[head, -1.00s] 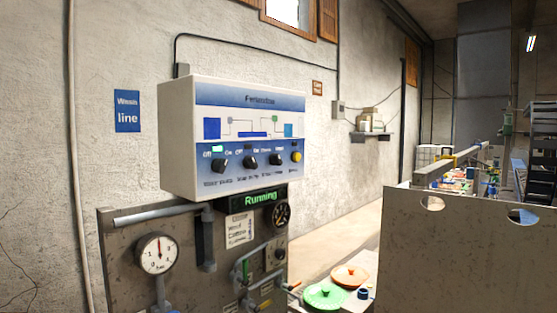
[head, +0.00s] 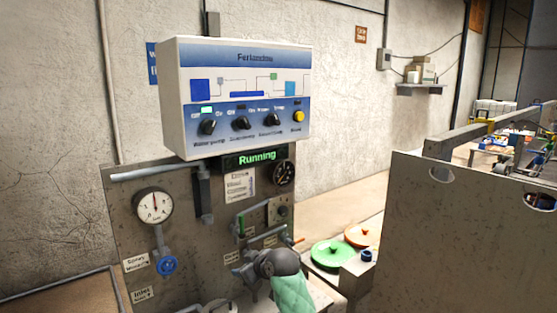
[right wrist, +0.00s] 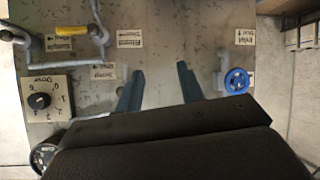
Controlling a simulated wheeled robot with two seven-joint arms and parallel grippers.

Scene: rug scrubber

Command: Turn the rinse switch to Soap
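The white control box (head: 235,95) hangs on the wall above the grey panel. Its face carries three black rotary switches: the left one (head: 207,127), the middle one (head: 241,123) and the right one (head: 271,119). Their small captions are too blurred to tell surely which is the rinse switch. My right gripper (head: 250,268) is low in front of the panel, well below the box. In the right wrist view my right gripper (right wrist: 159,70) has its two fingers apart with nothing between them. My left gripper is not in view.
The panel (head: 120,225) bears a gauge (head: 153,205), a blue handwheel (head: 168,265), pipes and a green "Running" display (head: 257,158). A dose dial (right wrist: 40,101) shows in the right wrist view. Green (head: 332,254) and orange discs lie right; a grey partition (head: 460,240) stands beyond.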

